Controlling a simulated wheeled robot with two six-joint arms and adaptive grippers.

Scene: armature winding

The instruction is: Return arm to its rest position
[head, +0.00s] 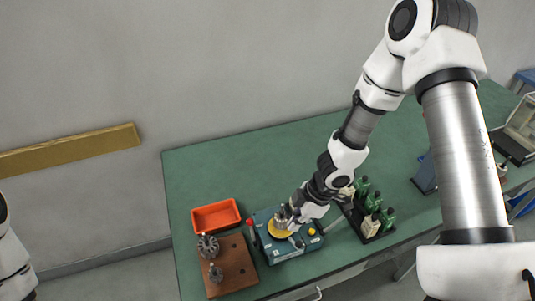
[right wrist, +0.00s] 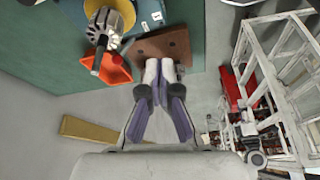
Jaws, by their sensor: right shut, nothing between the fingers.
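My right arm reaches down over the green table (head: 190,165) to the blue winding machine (head: 300,245). My right gripper (head: 296,212) is over the machine, beside its yellow disc (head: 279,230); the arm partly hides the machine. In the right wrist view the right gripper (right wrist: 161,68) has its fingertips together with nothing between them. A metal armature (right wrist: 112,14) stands on the yellow disc there, apart from the fingers. Only a white piece of my left arm shows at the left edge of the head view; its gripper is out of sight.
An orange tray (head: 215,216) and a brown board (head: 236,263) with two armatures (head: 208,247) lie left of the machine. A black rack with green and cream parts (head: 370,226) stands right of it. The table's back left is clear.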

